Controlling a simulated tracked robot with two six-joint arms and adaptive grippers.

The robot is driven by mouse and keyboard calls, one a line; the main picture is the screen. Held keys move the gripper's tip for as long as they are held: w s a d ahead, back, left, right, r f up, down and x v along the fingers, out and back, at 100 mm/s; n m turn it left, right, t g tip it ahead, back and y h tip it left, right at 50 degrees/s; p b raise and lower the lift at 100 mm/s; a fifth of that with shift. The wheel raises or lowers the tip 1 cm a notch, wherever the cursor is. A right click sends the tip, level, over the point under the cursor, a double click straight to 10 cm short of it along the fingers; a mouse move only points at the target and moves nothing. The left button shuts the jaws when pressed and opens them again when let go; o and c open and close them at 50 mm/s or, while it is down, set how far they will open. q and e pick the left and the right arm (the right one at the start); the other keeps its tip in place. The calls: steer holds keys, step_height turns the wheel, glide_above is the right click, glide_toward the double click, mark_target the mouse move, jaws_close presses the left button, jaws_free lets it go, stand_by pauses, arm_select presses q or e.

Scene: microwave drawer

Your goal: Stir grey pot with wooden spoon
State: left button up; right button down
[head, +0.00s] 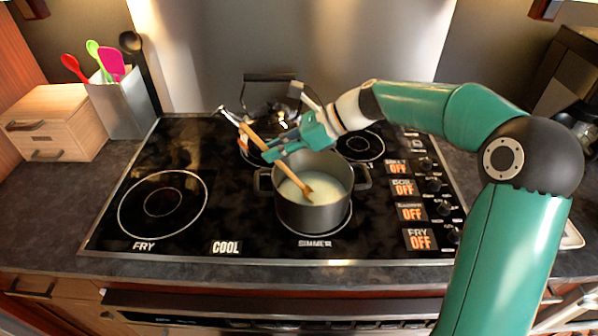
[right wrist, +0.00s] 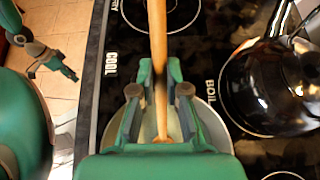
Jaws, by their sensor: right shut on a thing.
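The grey pot (head: 313,208) stands on the front burner marked SIMMER, with pale liquid inside. The wooden spoon (head: 287,174) leans diagonally in the pot, its bowl in the liquid and its handle rising to the upper left. My right gripper (head: 256,148) is shut on the spoon's handle above the pot's left rim. In the right wrist view, the spoon (right wrist: 157,40) runs between the fingers of my right gripper (right wrist: 160,72), which hide much of the pot (right wrist: 215,128). My left gripper (right wrist: 52,65) shows small and dark over the floor; its fingers are unclear.
A black kettle (head: 268,118) stands behind the pot, close to my right gripper. The front left burner (head: 162,204) is empty. Control knobs (head: 434,185) line the cooktop's right side. A utensil holder (head: 122,105) and a wooden box (head: 55,120) stand at the left.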

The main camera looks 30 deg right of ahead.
mark_target(245, 123)
steer(key=shift+w+a+r+p, duration=0.35)
steer(key=shift+a+r+p, duration=0.25)
steer(key=shift+r+p, duration=0.5)
steer(key=shift+w+a+r+p, duration=0.35)
steer(key=shift+a+r+p, duration=0.2)
steer(key=shift+r+p, duration=0.6)
steer(key=shift+w+a+r+p, duration=0.35)
steer(key=shift+a+r+p, duration=0.25)
steer(key=shift+r+p, duration=0.5)
steer(key=shift+w+a, duration=0.1)
steer(key=shift+a, duration=0.1)
steer(key=shift+w+a+r+p, duration=0.15)
steer(key=shift+a+r+p, duration=0.15)
steer(key=shift+r, duration=0.15)
steer(key=shift+w+a+r+p, duration=0.15)
steer(key=shift+r+p, duration=0.15)
steer(key=shift+r, duration=0.1)
steer(key=shift+w+a+r, duration=0.2)
steer(key=shift+a+r, duration=0.1)
steer(key=shift+r, duration=0.2)
steer(key=shift+w+a+r, duration=0.2)
steer(key=shift+a+r, duration=0.1)
steer(key=shift+r, duration=0.15)
steer(key=shift+r, duration=0.15)
steer(key=shift+r, duration=2.4)
